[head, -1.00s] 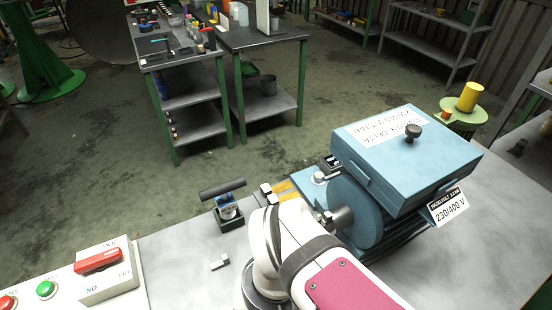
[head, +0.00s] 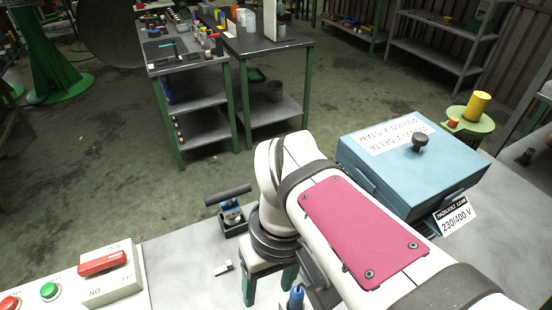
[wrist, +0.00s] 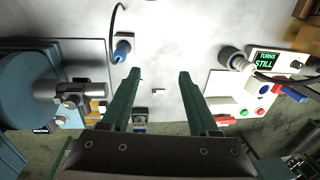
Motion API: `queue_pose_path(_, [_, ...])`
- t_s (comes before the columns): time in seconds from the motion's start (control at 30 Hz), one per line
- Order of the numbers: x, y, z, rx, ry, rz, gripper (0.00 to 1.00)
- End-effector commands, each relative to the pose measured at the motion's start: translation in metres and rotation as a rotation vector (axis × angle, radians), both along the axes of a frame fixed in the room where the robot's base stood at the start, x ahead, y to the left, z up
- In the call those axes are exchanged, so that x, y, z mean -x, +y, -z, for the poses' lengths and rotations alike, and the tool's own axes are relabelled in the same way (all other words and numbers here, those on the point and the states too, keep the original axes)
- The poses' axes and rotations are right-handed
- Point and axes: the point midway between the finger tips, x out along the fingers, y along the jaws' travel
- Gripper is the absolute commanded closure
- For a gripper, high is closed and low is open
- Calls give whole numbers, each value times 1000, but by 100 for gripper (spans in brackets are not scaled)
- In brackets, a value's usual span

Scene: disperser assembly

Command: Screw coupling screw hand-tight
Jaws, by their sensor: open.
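My gripper (wrist: 159,74) is open and empty above the table, its two dark green fingers pointing down. In the head view my gripper (head: 269,288) is partly hidden by my arm. A small grey piece (wrist: 158,91), perhaps the coupling screw, lies on the table; in the wrist view it shows between the fingers, clear of both. In the head view this grey piece (head: 223,267) lies left of my gripper. The grey shaft coupling (wrist: 82,91) projects from the blue machine (wrist: 22,90) at the wrist view's left. In the head view my arm hides the coupling.
A small black stand with a dark bar (head: 230,207) is behind the grey piece. A control box with a red switch (head: 102,263) is at front left. In the wrist view, a blue plug with a cable (wrist: 122,50) and a panel reading "TURNS STILL" (wrist: 267,63) flank open table.

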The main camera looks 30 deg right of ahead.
Motion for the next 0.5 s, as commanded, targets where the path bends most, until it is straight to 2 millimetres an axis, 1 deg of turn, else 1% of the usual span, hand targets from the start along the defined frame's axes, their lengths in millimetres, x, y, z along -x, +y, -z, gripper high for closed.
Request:
queue_pose_path(0.03, [-22, -19, -14, 15, -24, -164, 39])
queue_pose_path(0.07, [-35, -32, -23, 27, -39, -296, 39])
queue_pose_path(0.1, [-50, -51, -34, 42, -55, -465, 39])
queue_pose_path(0.17, [-69, -79, -47, 60, -73, -705, 39])
queue_pose_path(0.2, [-79, -97, -55, 70, -80, -853, 39])
queue_pose_path(0.3, [-96, -137, -68, 88, -86, -1146, 39])
queue_pose_path(0.33, [-99, -145, -71, 90, -88, -1213, 39])
queue_pose_path(0.4, [-103, -160, -75, 95, -88, -1325, 39])
queue_pose_path(0.5, [-105, -169, -75, 95, -88, -1399, 39])
